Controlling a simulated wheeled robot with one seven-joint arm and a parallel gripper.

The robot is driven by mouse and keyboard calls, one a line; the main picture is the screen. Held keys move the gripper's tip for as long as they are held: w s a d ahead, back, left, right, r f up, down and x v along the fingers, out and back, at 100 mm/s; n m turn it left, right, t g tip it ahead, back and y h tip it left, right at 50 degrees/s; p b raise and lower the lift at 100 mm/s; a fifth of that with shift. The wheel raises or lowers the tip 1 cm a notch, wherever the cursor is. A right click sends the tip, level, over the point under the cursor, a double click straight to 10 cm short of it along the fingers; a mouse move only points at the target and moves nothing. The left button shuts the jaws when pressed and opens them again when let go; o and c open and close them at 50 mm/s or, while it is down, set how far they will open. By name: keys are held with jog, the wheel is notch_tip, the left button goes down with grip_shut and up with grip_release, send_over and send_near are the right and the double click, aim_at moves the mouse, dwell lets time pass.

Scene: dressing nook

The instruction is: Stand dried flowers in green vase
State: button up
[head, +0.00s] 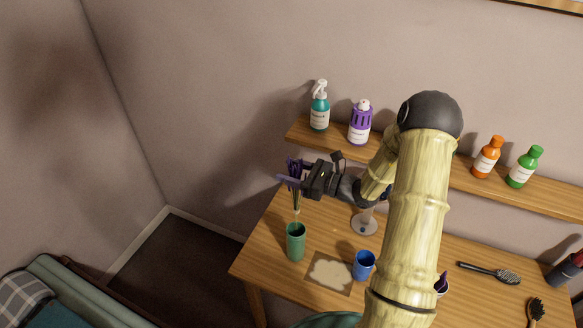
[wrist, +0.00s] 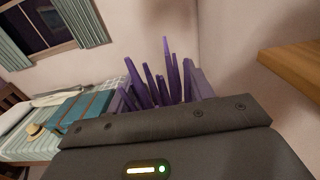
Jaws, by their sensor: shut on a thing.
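The dried flowers (head: 297,199) are a thin bunch with purple heads and pale stems. My gripper (head: 291,180) is shut on them just below or at the heads and holds them roughly upright. In the wrist view the purple heads (wrist: 162,85) stick up between the fingers. The green vase (head: 296,245) stands upright near the table's left edge, directly below the bunch in the head view. The lower stem ends meet the vase's rim in the picture; I cannot tell whether they are inside it or behind it.
A blue cup (head: 364,265) and a brown mat (head: 316,287) with a pale patch are right of the vase. A round stand base (head: 364,224) is behind. A wall shelf (head: 301,133) holds several bottles. A hairbrush (head: 489,270) lies further right.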

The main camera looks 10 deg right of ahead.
notch_tip(320, 180, down, 2)
jog(key=shift+a+f+b, duration=0.1)
jog(key=shift+a+b, duration=0.05)
jog(key=shift+b, duration=0.5)
jog(key=shift+s+d+f+b, duration=0.1)
jog(key=shift+d+f+b, duration=0.1)
jog(key=shift+f+b, duration=0.95)
jog(key=shift+a+f+b, duration=0.1)
jog(key=shift+f+b, duration=1.55)
jog(key=shift+f, duration=0.85)
jog(key=o, duration=1.4)
jog(key=shift+o, duration=0.2)
